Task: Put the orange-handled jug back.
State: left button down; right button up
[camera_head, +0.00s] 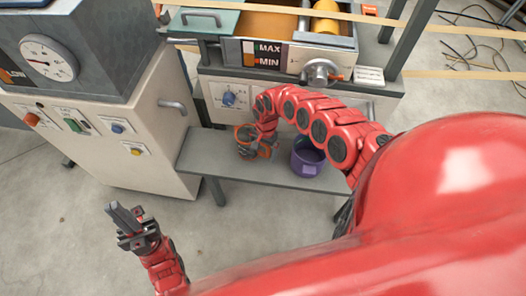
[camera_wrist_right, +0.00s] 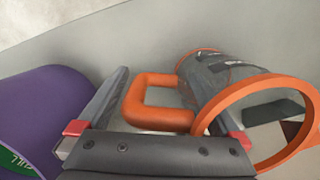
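The orange-handled jug (camera_head: 264,151) stands on the grey bench and is partly hidden by my right gripper in the head view. In the right wrist view the jug (camera_wrist_right: 225,70) has a grey see-through body with dark markings, an orange rim and an orange handle (camera_wrist_right: 150,82). My right gripper (camera_wrist_right: 165,105) is open, its fingers apart on either side of the handle. The right finger is close to the jug's body and rim; contact cannot be told. My left gripper (camera_head: 124,220) is empty over the floor, away from the bench; its finger gap is unclear.
A purple container (camera_head: 307,158) stands on the bench (camera_head: 215,160) to the right of the jug; it also shows in the wrist view (camera_wrist_right: 45,110). The winder machine (camera_head: 228,96) is behind the bench, and a gauge cabinet (camera_head: 140,165) is at left. The front floor is clear.

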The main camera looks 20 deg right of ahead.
jog(key=shift+r, duration=0.1)
notch_tip(320, 180, up, 12)
jog(key=d+p, duration=0.1)
jog(key=p, duration=0.2)
jog(key=shift+w, duration=0.45)
jog(key=shift+d, duration=0.1)
